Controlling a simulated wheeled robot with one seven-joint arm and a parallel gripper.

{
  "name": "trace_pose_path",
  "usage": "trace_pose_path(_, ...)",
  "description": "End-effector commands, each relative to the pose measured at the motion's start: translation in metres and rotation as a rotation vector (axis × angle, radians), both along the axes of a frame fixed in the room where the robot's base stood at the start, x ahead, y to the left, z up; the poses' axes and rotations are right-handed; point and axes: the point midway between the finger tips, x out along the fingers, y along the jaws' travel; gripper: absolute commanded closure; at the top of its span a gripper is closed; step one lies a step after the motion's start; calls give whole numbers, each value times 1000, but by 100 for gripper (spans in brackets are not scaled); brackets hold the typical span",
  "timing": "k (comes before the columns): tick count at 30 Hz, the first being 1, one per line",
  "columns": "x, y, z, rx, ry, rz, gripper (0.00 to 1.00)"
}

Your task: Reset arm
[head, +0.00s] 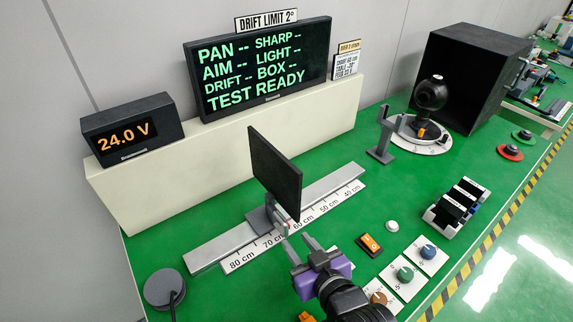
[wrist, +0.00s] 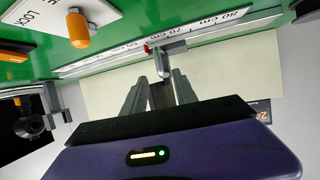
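My gripper (head: 300,244), with a purple body, is over the front of the bench in the head view. Its two grey fingers are apart with nothing visibly held between them; they also show in the wrist view (wrist: 160,82). Just ahead of the fingertips is the grey handle (wrist: 162,60) of the rail slider. The slider carries an upright dark panel (head: 275,170) on the scaled rail (head: 213,248), near the 70 cm mark. A small gap seems to separate fingertips and handle, but contact is hard to judge.
Right of my gripper are an orange switch (head: 370,244), a white button (head: 392,226) and several knobs (head: 428,251). A black-slotted rack (head: 457,205), a ball camera (head: 429,95) and a black box (head: 470,75) stand farther right. The display (head: 265,70) reads TEST READY; a meter (head: 130,130) reads 24.0 V.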

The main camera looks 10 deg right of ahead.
Motion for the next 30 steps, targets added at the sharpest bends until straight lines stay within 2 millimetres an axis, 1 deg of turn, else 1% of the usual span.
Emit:
trace_pose_path(3,0,0,1,4,-1,-2,66)
trace_pose_path(6,4,-1,8,20,-30,-13,66)
trace_pose_path(8,7,-3,21,37,-72,-26,66)
trace_pose_path(9,10,-5,33,49,-107,-37,66)
trace_pose_path(11,7,-11,48,68,-164,-58,66)
trace_pose_path(12,-1,-17,54,82,-195,-76,66)
trace_pose_path(15,-22,-31,61,106,-248,-113,66)
trace_pose_path(17,-37,-39,63,115,-270,-133,66)
trace_pose_path(20,-66,-54,66,126,-303,-165,66)
trace_pose_path(23,-100,-69,67,131,-326,-198,66)
trace_pose_path(24,-115,-75,68,133,-334,-210,66)
trace_pose_path(29,-173,-96,74,126,-348,-252,66)
trace_pose_path(30,-188,-100,75,123,-346,-261,66)
